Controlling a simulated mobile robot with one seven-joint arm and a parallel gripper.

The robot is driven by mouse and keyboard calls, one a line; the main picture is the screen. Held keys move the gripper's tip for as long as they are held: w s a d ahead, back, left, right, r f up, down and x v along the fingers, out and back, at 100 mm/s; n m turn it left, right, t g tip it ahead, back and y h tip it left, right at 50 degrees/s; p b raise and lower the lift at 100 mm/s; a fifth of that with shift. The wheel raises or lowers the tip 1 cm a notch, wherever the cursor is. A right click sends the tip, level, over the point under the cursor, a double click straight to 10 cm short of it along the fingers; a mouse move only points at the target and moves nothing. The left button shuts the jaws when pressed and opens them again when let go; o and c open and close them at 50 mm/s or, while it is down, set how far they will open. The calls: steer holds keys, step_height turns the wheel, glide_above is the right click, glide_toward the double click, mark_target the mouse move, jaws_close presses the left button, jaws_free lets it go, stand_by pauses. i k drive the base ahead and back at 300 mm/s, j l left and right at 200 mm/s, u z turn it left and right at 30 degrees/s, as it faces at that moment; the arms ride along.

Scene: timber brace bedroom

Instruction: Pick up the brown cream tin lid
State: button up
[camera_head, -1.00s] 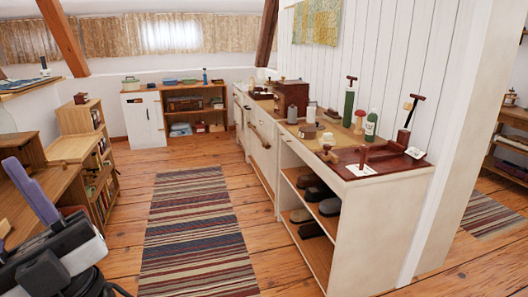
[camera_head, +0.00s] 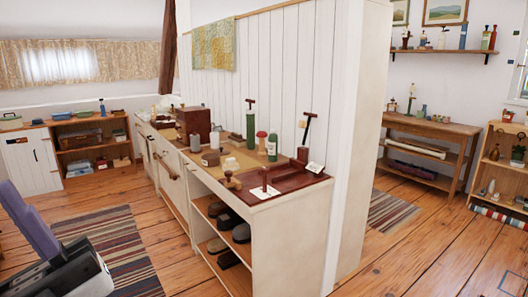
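My gripper (camera_head: 25,220) is at the lower left edge, partly out of frame. It has a dark body and a purple-grey upright part; its fingertips are not clear. It is well apart from the white cabinet (camera_head: 290,235), whose top holds shoe-care things. I cannot pick out the brown cream tin lid for certain. Small brown items stand on the cabinet top: a brown block (camera_head: 211,159) and a knobbed brown item (camera_head: 232,181) near the front edge. A dark red tray (camera_head: 285,181) with an upright post and a white card is at the near end.
Green bottles (camera_head: 272,147) and a brown box (camera_head: 193,122) stand farther back on the cabinet top. Shoes (camera_head: 230,220) fill its open shelves. A striped rug (camera_head: 105,250) lies left of it on clear floor. A wooden bench (camera_head: 430,130) stands at the right.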

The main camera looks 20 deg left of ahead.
mark_target(221, 152)
steer(key=i+j+z, duration=0.2)
steer(key=j+z, duration=0.15)
steer(key=j, duration=0.2)
steer(key=i+j+z, duration=0.2)
steer(key=j, duration=0.15)
steer(key=j+z, duration=0.15)
steer(key=j, duration=0.35)
steer(key=i+j+z, duration=0.15)
steer(key=j, duration=0.3)
steer(key=i+j, duration=0.15)
steer(key=j, duration=0.9)
steer(key=i+j+z, duration=0.1)
steer(key=j, duration=0.9)
steer(key=i+j, duration=0.1)
steer(key=j, duration=0.95)
steer(key=i+j, duration=0.4)
steer(key=i, duration=0.65)
steer(key=l+z, duration=0.05)
